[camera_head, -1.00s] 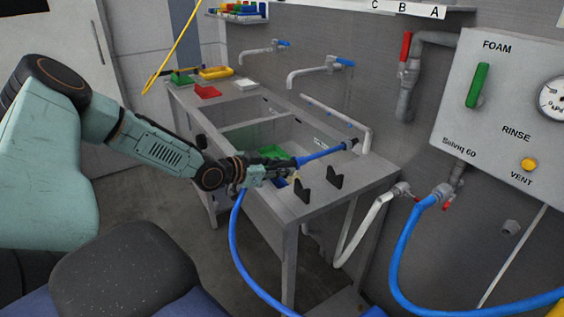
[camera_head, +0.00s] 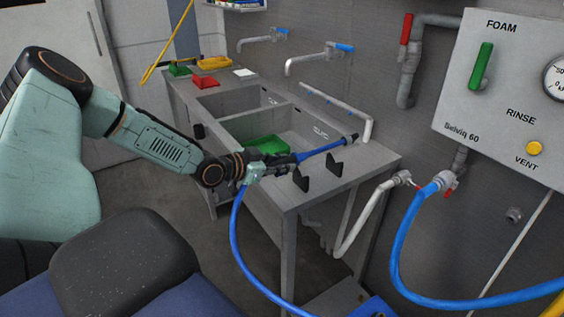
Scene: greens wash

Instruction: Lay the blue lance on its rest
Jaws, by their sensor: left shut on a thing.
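The blue lance (camera_head: 322,150) has a dark tip at its right end, near the wall side of the sink bench. My left gripper (camera_head: 270,168) is shut on its handle end, and the blue hose hangs down from there. The rest is a pair of black notched brackets, one nearer (camera_head: 301,180) and one farther (camera_head: 335,165), on the bench's right end. The lance runs slantwise just behind and above the brackets in the picture. I cannot tell whether it touches them. My right gripper is not in view.
The steel sink bench (camera_head: 350,181) holds a green crate (camera_head: 268,147) in its basin. Red (camera_head: 205,81) and yellow (camera_head: 214,63) trays stand at its far end. Taps, a white pipe and a control panel (camera_head: 509,84) are along the wall. A blue hose (camera_head: 402,240) hangs at right.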

